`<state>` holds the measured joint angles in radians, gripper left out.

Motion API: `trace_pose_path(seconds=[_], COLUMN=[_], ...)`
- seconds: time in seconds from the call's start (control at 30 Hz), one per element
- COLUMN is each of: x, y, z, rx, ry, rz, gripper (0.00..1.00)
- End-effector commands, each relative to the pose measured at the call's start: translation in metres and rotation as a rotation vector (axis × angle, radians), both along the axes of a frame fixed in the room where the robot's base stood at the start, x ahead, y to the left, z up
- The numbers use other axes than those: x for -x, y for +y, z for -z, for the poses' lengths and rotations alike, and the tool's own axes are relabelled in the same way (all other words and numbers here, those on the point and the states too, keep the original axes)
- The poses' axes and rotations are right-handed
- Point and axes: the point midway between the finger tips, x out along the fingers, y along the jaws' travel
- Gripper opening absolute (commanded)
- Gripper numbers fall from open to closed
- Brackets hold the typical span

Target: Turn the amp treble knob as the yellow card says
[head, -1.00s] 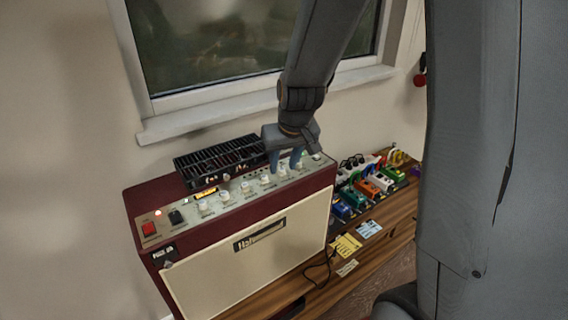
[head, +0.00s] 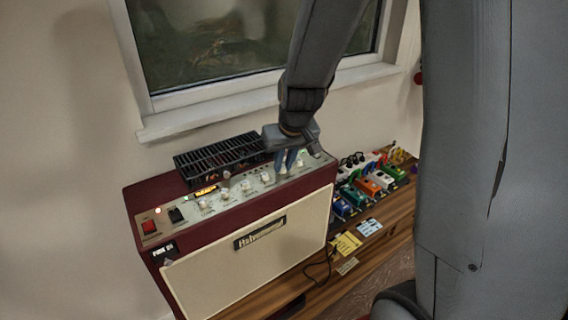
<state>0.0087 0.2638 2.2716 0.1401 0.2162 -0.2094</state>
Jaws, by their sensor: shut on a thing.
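The amp (head: 160,205) is a dark red cabinet with a cream front, standing on a wooden bench. Its sloping top panel carries a row of white knobs (head: 245,186). My gripper (head: 285,166) points down at the right part of this row and is shut on one knob, which its fingers mostly hide. The knob labels are too small to read, so I cannot tell from print which one is treble. The yellow card (head: 347,243) lies on the bench right of the amp. Its writing is not legible.
A black vented unit (head: 222,160) sits behind the panel. A red switch (head: 149,228) is at the panel's left end. Several coloured pedals (head: 368,187) stand right of the amp. A blue card (head: 369,227) lies beside the yellow one. A window sill (head: 210,121) is behind.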

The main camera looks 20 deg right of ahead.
Motion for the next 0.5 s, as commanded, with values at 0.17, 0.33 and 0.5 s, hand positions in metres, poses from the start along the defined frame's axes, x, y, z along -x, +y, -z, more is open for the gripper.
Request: trace_pose_path(seconds=[0.17, 0.33, 0.5], x=[-0.0014, -0.0021, -0.003], y=[-0.0006, -0.0021, -0.0036], z=[0.0022, 0.0036, 0.0044], rx=[-0.001, -0.001, -0.001], ry=[-0.003, -0.004, -0.004], rz=[-0.046, -0.123, -0.225], gripper=[0.0, 0.0, 0.0])
